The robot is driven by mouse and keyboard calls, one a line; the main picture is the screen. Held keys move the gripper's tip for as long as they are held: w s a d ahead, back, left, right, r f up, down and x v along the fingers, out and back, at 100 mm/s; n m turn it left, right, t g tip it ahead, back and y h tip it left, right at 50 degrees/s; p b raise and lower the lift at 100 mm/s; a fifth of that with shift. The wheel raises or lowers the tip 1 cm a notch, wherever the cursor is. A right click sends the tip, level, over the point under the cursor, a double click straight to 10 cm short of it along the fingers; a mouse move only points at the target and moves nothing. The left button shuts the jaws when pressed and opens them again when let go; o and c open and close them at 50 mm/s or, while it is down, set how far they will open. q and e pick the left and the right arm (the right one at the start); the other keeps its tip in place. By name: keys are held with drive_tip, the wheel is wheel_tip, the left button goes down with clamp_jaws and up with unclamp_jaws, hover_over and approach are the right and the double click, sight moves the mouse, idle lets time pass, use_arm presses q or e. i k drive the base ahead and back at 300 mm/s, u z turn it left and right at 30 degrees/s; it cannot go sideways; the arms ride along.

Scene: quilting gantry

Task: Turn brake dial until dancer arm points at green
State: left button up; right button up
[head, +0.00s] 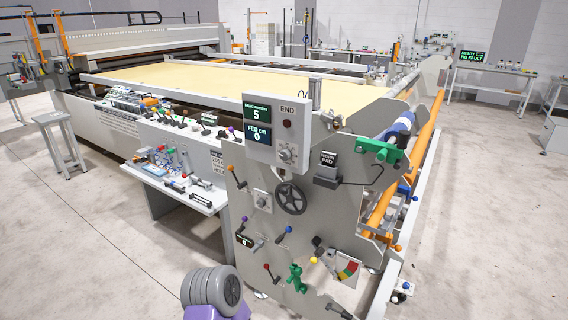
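A fan-shaped gauge plate (348,268) with red, yellow and green sections is on the lower right of the grey end panel. A round knob on a pale square plate (262,199) sits left of a black spoked handwheel (290,198). Another round knob (287,154) is on the display box. None has a readable brake label, so I cannot tell which is the brake dial. Neither of my grippers is in view.
The display box (258,122) reads 5 and 0. Several ball-ended levers and a green fitting (297,278) project from the end panel (325,215). A tool shelf (180,185) stands at left. An orange roller (410,165) runs along the right.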

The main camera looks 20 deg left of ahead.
sight(285, 154)
drive_tip(key=u, duration=0.6)
drive_tip(key=i, duration=0.8)
drive_tip(key=u, duration=0.25)
